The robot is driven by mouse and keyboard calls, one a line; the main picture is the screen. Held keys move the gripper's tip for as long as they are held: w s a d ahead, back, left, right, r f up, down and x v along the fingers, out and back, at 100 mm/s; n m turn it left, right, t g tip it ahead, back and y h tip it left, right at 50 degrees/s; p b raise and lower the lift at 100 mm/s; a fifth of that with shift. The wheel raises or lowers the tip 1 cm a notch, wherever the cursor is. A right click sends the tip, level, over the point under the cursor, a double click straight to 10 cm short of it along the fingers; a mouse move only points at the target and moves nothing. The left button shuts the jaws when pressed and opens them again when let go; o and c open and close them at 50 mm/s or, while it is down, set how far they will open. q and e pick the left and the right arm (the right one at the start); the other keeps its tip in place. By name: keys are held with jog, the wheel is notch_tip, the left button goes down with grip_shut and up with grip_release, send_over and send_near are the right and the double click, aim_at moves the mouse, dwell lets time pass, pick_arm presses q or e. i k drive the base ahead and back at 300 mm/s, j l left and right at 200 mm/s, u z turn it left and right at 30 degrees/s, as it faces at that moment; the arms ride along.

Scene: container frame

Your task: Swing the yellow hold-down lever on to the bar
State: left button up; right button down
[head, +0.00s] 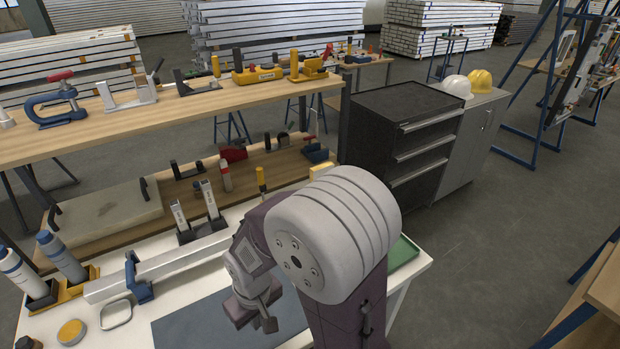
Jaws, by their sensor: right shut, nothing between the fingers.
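A pale bar (185,257) lies across the white worktable, running from the left toward the right behind my right arm. A small upright piece with a yellow top (261,176) stands behind my right arm; it may be the yellow hold-down lever, but its lower part is hidden and I cannot tell for sure. It appears upright, not lying on the bar. My right gripper (257,312) is shut and empty, low over the dark mat, in front of the bar and apart from it. My left gripper is not in view.
A wooden shelf (200,103) with tools spans behind.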

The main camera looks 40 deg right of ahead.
aim_at(260, 170)
jog(key=z, duration=1.2)
